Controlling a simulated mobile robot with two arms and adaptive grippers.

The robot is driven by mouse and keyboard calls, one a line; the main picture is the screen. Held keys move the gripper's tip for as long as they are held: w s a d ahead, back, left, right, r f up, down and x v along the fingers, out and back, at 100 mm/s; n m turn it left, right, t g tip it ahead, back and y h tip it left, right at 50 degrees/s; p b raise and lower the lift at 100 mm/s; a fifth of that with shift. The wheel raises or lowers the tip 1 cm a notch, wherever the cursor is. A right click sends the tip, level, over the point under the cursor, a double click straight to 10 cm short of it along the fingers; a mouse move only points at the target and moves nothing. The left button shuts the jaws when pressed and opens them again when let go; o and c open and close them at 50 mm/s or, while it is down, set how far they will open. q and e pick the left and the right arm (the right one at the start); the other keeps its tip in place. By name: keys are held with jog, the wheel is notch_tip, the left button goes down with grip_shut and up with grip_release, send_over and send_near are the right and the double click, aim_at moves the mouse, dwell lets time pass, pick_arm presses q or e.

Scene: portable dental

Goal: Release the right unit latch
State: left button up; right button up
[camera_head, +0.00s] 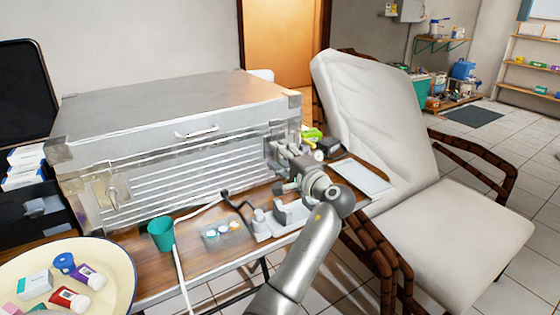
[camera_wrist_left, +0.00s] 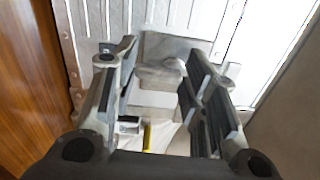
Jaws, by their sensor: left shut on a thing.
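The dental unit (camera_head: 180,110) is a large metal case on a wooden table, with a ribbed front. Its right latch is mostly hidden behind my left gripper (camera_head: 283,156) in the head view. In the left wrist view, the right latch (camera_wrist_left: 160,74) shows as a grey knob on a metal plate between the two fingers of my left gripper (camera_wrist_left: 158,68). The gripper is shut on this latch, though some space shows between the fingers farther back. The left latch (camera_head: 116,195) is in plain view at the front left of the case. My right gripper is not in view.
A cream tray (camera_head: 122,268) with small bottles and boxes is at the lower left. A teal cup (camera_head: 161,233) and a small holder (camera_head: 221,234) stand before the case. A white padded chair (camera_head: 450,215) stands close to the table's right side.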

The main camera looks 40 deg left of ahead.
pick_arm(q)
jog(key=shift+f+n, duration=0.1)
jog(key=shift+n, duration=0.4)
jog(key=o, duration=1)
jog(key=shift+d, duration=0.1)
jog(key=v, duration=1.2)
jog(key=shift+w, duration=0.1)
